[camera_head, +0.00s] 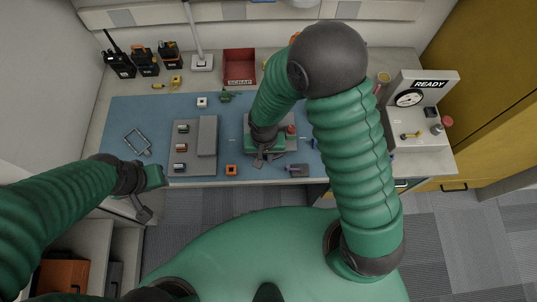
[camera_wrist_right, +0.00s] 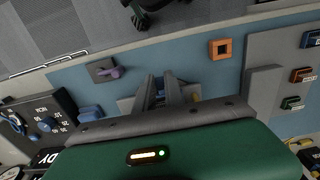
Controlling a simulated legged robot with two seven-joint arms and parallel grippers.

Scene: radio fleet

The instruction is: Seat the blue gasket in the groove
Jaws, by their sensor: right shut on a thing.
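My right gripper (camera_head: 262,160) points down at the front of a grey fixture (camera_head: 290,147) on the blue mat. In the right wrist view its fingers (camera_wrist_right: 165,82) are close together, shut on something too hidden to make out. I cannot clearly see the blue gasket or the groove; my wrist and fingers cover much of the fixture, whose edge shows in the wrist view (camera_wrist_right: 125,105). A small blue piece (camera_wrist_right: 90,113) lies beside the fixture, its kind unclear. My left gripper (camera_head: 143,209) hangs empty off the front left of the table; its opening is unclear.
A grey stepped block (camera_head: 207,137) with small coloured parts stands left of the fixture. An orange square (camera_head: 231,170) and a grey block with a purple piece (camera_head: 294,170) lie near the front edge. A red scrap bin (camera_head: 239,67), radios (camera_head: 120,66) and a gauge stand (camera_head: 425,135) stand around the mat.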

